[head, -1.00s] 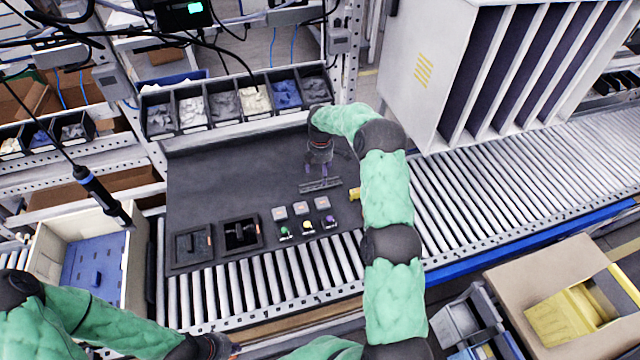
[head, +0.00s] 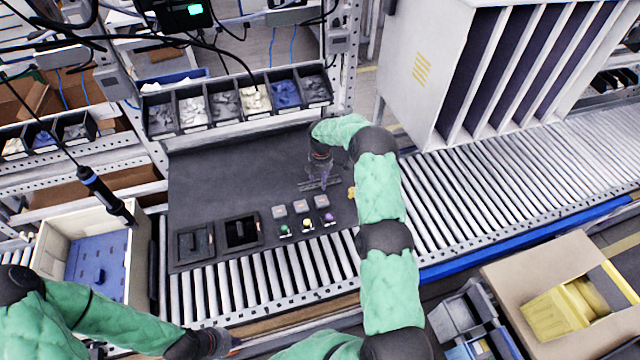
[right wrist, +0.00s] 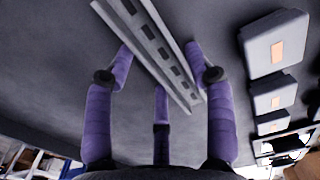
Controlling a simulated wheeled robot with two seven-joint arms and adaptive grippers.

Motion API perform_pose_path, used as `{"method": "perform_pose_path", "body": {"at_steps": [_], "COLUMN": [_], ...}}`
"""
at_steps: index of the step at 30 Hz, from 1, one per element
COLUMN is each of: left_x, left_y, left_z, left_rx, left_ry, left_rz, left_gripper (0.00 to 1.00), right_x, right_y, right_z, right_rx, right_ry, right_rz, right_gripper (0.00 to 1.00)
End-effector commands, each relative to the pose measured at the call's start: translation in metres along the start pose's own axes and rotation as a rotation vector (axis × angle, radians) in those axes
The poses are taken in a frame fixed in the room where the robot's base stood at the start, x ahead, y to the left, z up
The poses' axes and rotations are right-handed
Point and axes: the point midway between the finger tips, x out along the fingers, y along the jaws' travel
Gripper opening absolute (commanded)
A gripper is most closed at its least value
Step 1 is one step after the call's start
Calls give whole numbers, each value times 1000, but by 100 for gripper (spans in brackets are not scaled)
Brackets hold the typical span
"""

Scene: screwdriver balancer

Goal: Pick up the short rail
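The short rail, a grey slotted metal strip (head: 312,187), lies on the dark work mat. In the right wrist view the rail (right wrist: 150,45) runs diagonally across the space between the purple fingers. My right gripper (head: 324,178) is low over the rail, pointing down. In the right wrist view its fingers (right wrist: 160,75) are spread, with one on either side of the rail and the third below it; I cannot tell whether any finger touches it. My left gripper (head: 232,344) is at the bottom of the head view, far from the rail; its fingers are too small to read.
Small grey blocks (head: 296,208) and coloured buttons (head: 304,226) lie in front of the rail. Two black square trays (head: 194,243) are at the mat's left front. Several parts bins (head: 234,103) line the back. A screwdriver (head: 100,190) hangs at left. The mat's middle (head: 230,180) is clear.

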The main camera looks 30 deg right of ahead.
Motion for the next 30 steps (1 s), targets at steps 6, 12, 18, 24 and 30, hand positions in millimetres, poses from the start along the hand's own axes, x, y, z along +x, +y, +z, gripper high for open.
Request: {"method": "perform_pose_path", "body": {"at_steps": [6,12,18,24,30], "left_x": [0,0,2,11,22], "left_y": [0,0,-1,-4,-8], "left_z": [0,0,0,0,-1], "left_rx": [0,0,0,0,0], "left_ry": [0,0,0,0,0], "left_rz": [0,0,0,0,0], "left_gripper": [0,0,0,0,0], "right_x": [0,0,-3,-18,-52], "right_y": [0,0,0,1,-9], "right_z": [0,0,0,0,-16], "right_rx": [0,0,0,1,-3], "right_ry": [0,0,0,0,0], "right_rz": [-1,0,1,3,3], "right_gripper": [9,9,9,9,9]}}
